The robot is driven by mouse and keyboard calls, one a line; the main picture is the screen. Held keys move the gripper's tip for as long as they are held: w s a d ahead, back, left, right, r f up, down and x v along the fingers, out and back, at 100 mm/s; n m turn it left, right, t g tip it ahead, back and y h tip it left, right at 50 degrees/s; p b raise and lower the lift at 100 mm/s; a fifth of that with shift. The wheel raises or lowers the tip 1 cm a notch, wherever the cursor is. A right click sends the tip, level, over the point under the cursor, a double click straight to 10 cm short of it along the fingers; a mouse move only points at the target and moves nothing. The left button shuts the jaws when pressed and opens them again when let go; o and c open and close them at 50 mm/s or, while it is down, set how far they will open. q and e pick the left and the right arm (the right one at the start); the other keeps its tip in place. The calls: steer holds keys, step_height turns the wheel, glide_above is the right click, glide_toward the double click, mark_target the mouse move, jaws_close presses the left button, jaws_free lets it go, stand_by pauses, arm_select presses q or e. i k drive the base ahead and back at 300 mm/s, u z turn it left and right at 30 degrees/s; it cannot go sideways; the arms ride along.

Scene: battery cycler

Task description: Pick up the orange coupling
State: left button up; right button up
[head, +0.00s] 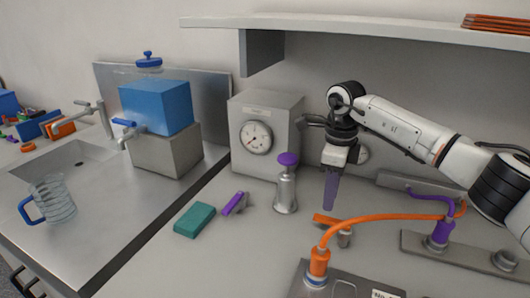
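The orange coupling (319,263) stands upright at the front, on a fitting of a grey metal plate. An orange hose (385,218) arches from its top to the right. My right gripper (331,190) points down above the bench, behind and to the upper right of the coupling and apart from it. A narrow purple piece extends down from the gripper; I cannot tell whether it is the fingers or something held. The finger gap does not show. My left gripper is out of view.
A purple coupling (440,233) stands on a metal strip at right. An orange bar (325,220) lies behind the hose. A purple-topped metal bottle (286,185), teal block (199,219) and purple block (234,203) are left. A gauge box (265,115) stands behind; a shelf (350,30) overhangs.

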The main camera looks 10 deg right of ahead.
mark_target(320, 257)
steer(key=k, duration=1.5)
